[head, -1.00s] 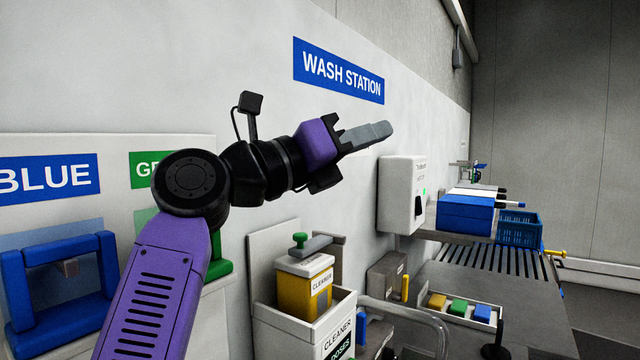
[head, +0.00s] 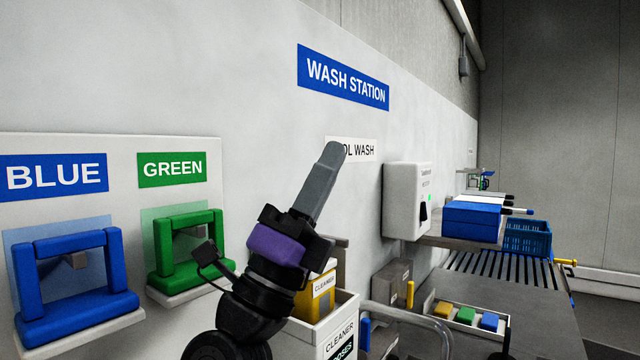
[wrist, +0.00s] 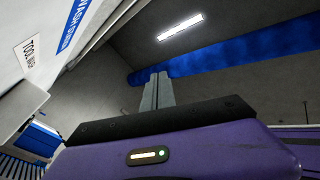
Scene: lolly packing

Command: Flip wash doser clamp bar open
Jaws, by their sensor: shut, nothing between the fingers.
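The wash doser is a white box (head: 345,313) marked CLEANER, with a yellow cleaner container (head: 318,295) in it, at the lower centre of the head view. My gripper's wrist covers much of the container and its top. The clamp bar with its green knob is hidden behind my wrist now. A grey bracket piece (head: 341,242) shows just right of my wrist. My gripper (head: 332,152) is shut and empty, pointing up in front of the wall above the doser. In the wrist view its grey fingers (wrist: 158,80) are together, with no doser in sight.
A blue frame (head: 70,320) and a green frame (head: 165,260) stand at left. A white dispenser (head: 405,200) hangs on the wall at right. A curved metal rail (head: 430,322) and a tray of coloured blocks (head: 440,308) are at lower right. Space above the doser is open.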

